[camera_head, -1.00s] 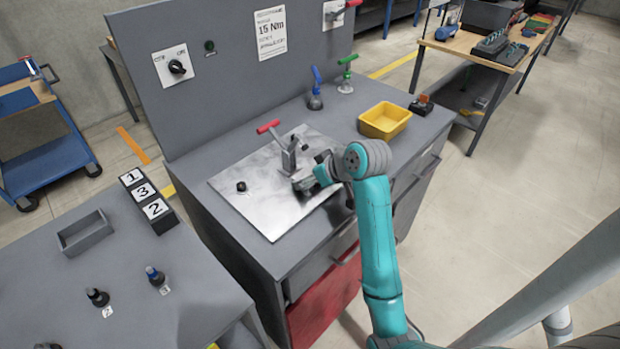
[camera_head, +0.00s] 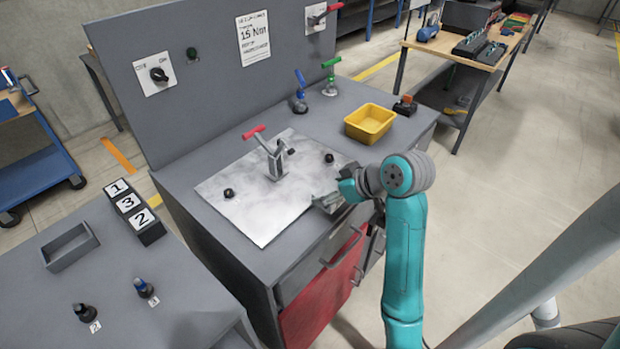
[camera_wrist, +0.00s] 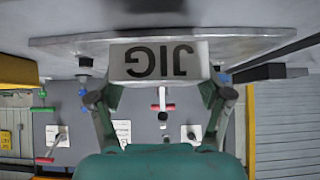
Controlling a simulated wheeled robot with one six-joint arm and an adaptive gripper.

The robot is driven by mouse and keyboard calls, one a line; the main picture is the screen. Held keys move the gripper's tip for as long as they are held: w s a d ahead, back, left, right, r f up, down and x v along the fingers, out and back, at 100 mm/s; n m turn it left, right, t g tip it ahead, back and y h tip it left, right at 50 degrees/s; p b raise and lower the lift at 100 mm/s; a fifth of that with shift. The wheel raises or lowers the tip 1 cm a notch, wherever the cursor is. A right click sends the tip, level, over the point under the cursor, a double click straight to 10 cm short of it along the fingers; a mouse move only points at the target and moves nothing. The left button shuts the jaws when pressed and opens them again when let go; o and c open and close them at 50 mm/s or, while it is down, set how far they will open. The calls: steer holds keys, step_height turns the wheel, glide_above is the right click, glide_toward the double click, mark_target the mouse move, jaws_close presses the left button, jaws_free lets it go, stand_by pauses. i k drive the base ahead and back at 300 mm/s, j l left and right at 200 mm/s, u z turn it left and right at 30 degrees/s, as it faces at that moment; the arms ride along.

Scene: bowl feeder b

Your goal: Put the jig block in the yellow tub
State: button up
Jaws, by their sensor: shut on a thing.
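The jig block (camera_wrist: 158,62) is a pale grey block with a label reading JIG, upside down in the wrist view. My gripper (camera_wrist: 160,88) is shut on it, one finger on each side. In the head view the block (camera_head: 328,203) is at the front right edge of the metal plate, partly hidden by my gripper (camera_head: 343,194). I cannot tell its exact height there. The yellow tub (camera_head: 366,132) stands on the grey bench to the right of the plate, apart from my gripper, and looks empty. A yellow shape, likely the tub (camera_wrist: 15,70), shows at the wrist view's left edge.
A red-handled clamp (camera_head: 276,158) stands on the metal plate (camera_head: 258,212) between two black knobs. Blue-handled (camera_head: 298,98) and green-handled (camera_head: 331,80) tools stand behind the tub. A small black-and-orange item (camera_head: 405,106) is right of it. Bench surface between plate and tub is clear.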

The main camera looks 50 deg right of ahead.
mark_target(370, 124)
steer(key=l, duration=1.8)
steer(key=i, duration=0.05)
